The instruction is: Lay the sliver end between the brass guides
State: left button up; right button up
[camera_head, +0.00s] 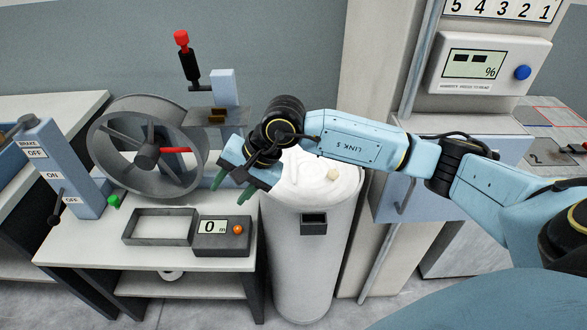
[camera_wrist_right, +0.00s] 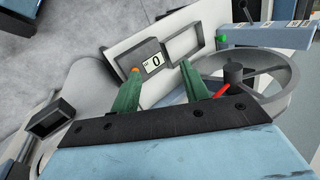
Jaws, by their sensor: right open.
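White sliver (camera_head: 310,180) lies coiled in the top of a tall white can. A small cream piece (camera_head: 333,174) sits on it; I cannot tell whether it is the sliver end. My right gripper (camera_head: 232,184) is above the table's right edge, left of the can mouth and in front of the guides. Its green fingers are apart and empty; they also show in the wrist view (camera_wrist_right: 160,75). The gripper and wrist hide part of the can's left rim. My left gripper is not seen.
A spoked wheel (camera_head: 120,147) with a red spoke stands on the white table. An empty dark frame tray (camera_head: 160,228) and a counter reading 0 (camera_head: 222,237) lie in front. A blue brake post (camera_head: 62,170) stands left. The can (camera_head: 308,260) stands right of the table.

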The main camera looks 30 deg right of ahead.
jog(key=w+d+r+n+h, duration=0.15)
jog(key=d+h, duration=0.25)
jog(key=d, duration=0.4)
jog(key=w+d+r+h, duration=0.15)
jog(key=d+h, duration=0.25)
jog(key=d, duration=0.4)
send_over(294, 166)
jog(key=s+a, duration=0.2)
jog(key=s, duration=0.1)
jog(key=f, duration=0.7)
jog(key=shift+w+d+f, duration=0.1)
jog(key=shift+w+f, duration=0.1)
jog(key=shift+f, duration=0.2)
jog(key=shift+x, duration=2.8)
jog(key=shift+w+d, duration=0.1)
jog(key=shift+w, duration=0.1)
jog(key=shift+c, duration=0.3)
grip_shut()
